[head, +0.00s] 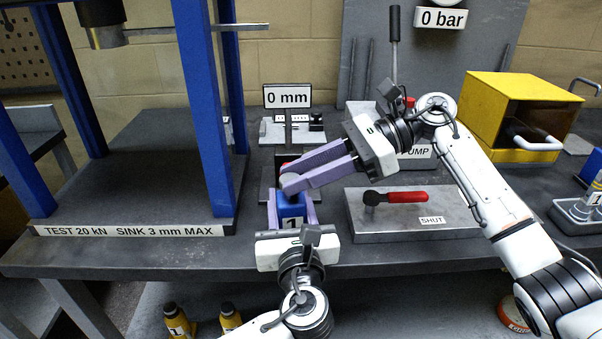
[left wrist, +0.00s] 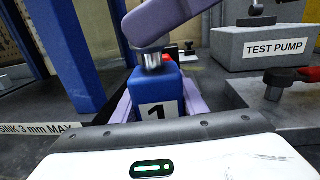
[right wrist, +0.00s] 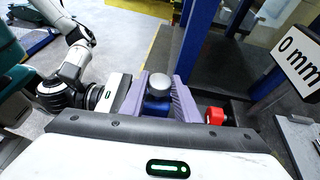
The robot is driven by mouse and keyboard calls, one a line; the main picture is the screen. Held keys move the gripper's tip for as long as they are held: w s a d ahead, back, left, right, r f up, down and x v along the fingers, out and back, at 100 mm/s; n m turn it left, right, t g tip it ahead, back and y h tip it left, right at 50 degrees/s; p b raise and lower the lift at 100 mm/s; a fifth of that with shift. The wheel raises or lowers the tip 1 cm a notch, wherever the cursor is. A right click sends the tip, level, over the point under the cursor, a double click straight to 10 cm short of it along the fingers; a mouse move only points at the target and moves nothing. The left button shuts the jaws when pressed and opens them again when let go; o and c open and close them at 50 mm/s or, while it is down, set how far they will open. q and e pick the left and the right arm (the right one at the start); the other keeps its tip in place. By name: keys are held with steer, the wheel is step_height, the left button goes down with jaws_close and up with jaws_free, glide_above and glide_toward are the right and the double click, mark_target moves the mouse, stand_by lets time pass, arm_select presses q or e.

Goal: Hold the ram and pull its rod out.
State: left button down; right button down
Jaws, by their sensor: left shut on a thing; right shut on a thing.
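The blue ram (head: 291,211), labelled 1, stands upright near the bench's front edge. My left gripper (head: 292,200) is shut around its body, one purple finger on each side. The ram also shows in the left wrist view (left wrist: 155,92), where a short length of silver rod (left wrist: 152,60) rises from its top. My right gripper (head: 289,178) reaches in from the right above the ram and is shut on the rod. In the right wrist view the rod's round silver end (right wrist: 158,83) sits between its fingers.
A blue press frame (head: 205,100) stands left, labelled TEST 20 kN. A valve plate with a red lever (head: 405,197), labelled SHUT, lies right of the ram. Behind are the 0 mm sign (head: 287,96) and test pump (head: 414,152). A yellow box (head: 490,110) stands back right.

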mark_target(302, 195)
arm_select(q)
steer(key=shift+a+f, duration=0.1)
steer(key=shift+f, duration=0.2)
arm_select(e)
step_height(302, 195, up, 6)
steer(key=shift+f, duration=0.1)
steer(key=c, duration=1.4)
jaws_free()
steer(key=shift+o, duration=0.2)
steer(key=shift+f, duration=0.1)
steer(key=shift+d, duration=0.1)
arm_select(q)
steer(key=shift+r, duration=0.1)
arm_select(e)
steer(key=v, duration=1.2)
steer(key=shift+s, duration=0.1)
